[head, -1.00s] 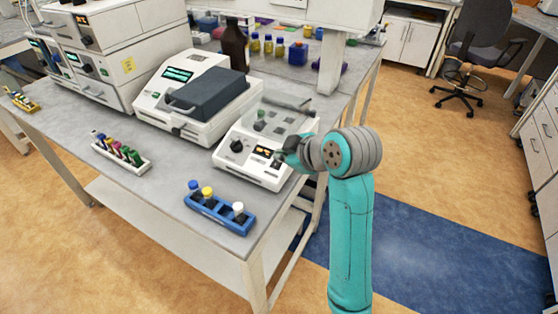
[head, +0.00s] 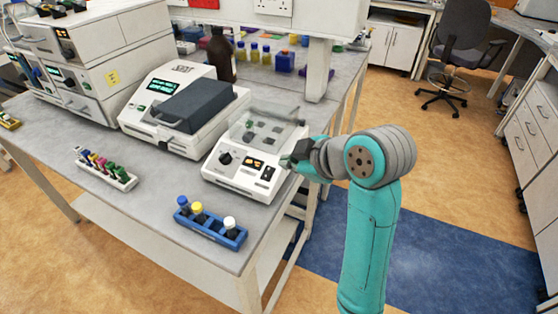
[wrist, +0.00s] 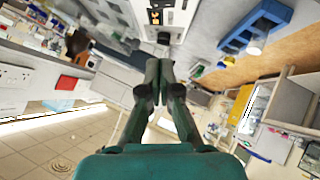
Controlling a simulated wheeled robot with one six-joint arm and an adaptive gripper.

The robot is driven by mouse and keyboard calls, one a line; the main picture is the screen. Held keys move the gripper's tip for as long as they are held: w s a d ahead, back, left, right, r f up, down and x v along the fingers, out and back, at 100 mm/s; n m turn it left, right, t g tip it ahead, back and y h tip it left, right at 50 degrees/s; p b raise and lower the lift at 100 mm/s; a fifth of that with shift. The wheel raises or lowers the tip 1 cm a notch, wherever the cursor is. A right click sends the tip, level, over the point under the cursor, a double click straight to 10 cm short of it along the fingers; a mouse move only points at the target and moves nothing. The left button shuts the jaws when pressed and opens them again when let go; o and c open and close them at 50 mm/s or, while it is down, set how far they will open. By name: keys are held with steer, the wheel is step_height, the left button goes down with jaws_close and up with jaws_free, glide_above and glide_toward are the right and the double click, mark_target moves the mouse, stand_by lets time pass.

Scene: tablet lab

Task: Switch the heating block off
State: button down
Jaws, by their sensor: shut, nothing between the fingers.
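The heating block (head: 235,181) is a white unit on the bench, with a clear cover over its top. Its sloping front has a black round knob (head: 225,158) and a small panel with orange-lit marks (head: 254,163). A dark switch-like part (head: 268,172) sits at the right of the front. My gripper (head: 289,160) is shut and empty beside the block's right front edge. In the wrist view the closed fingertips (wrist: 160,66) point toward the front panel (wrist: 167,17), just short of a dark part (wrist: 163,38). Touch cannot be told.
A larger white instrument (head: 185,105) with a grey lid stands left of the block. A blue rack (head: 212,229) with capped vials lies in front, and a white tube rack (head: 106,171) lies further left. A brown bottle (head: 221,58) stands behind. Open floor lies to the right.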

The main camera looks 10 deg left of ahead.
steer(key=shift+w+d+r, duration=0.1)
steer(key=shift+w, duration=0.1)
glide_above(268, 173)
steer(key=s, duration=0.2)
step_height(268, 173, down, 7)
steer(key=shift+s+d+r, duration=0.15)
steer(key=shift+r, duration=0.05)
steer(key=shift+w+d+f, duration=0.2)
steer(key=shift+w+f, duration=0.05)
steer(key=shift+f, duration=0.25)
steer(key=shift+w+d+f, duration=0.15)
steer(key=shift+w+f, duration=0.1)
steer(key=shift+f, duration=0.25)
steer(key=shift+w+f, duration=0.3)
steer(key=shift+f, duration=0.4)
steer(key=shift+d, duration=0.1)
